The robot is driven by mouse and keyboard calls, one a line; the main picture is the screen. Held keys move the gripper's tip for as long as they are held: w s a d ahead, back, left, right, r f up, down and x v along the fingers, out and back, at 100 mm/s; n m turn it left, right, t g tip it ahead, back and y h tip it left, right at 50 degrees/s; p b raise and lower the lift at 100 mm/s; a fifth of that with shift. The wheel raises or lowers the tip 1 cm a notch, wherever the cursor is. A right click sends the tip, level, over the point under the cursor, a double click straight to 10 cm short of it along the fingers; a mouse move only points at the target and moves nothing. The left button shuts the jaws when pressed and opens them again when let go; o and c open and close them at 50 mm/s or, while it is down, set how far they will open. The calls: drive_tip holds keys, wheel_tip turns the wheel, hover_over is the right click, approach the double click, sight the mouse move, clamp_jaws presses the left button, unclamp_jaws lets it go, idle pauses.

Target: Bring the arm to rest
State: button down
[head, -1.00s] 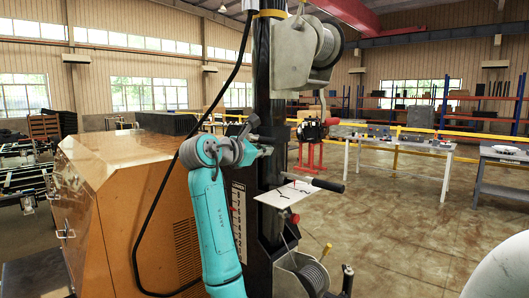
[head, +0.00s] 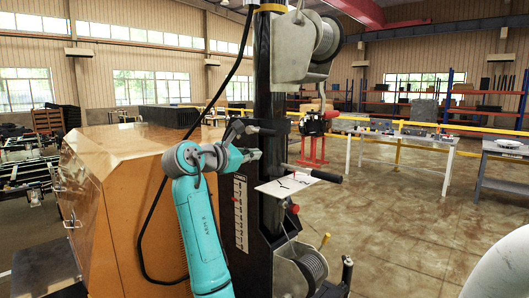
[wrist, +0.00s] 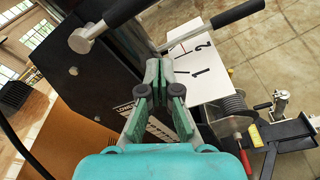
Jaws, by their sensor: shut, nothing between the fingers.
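My teal arm rises in front of the light tower's black mast (head: 270,110). My gripper (head: 256,154) is beside the mast in the head view, pointing right. In the wrist view its green-grey fingers (wrist: 159,68) are together with nothing between them. Past the fingertips is a white plate (wrist: 200,66) marked 1 and 2, with a black-handled lever (wrist: 237,13) across it. The plate (head: 285,188) and lever (head: 318,174) also show in the head view, right of and below my gripper. Any contact with the mast cannot be told.
An orange cabinet (head: 105,200) stands close on the left, with a black cable hanging before it. Winches sit on the mast, above (head: 308,45) and below (head: 300,268). Another black handle (wrist: 120,12) is near the fingers in the wrist view. Open floor (head: 405,225) lies to the right.

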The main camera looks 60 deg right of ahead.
drive_tip(key=shift+v, duration=1.95)
drive_tip(key=shift+w, duration=0.1)
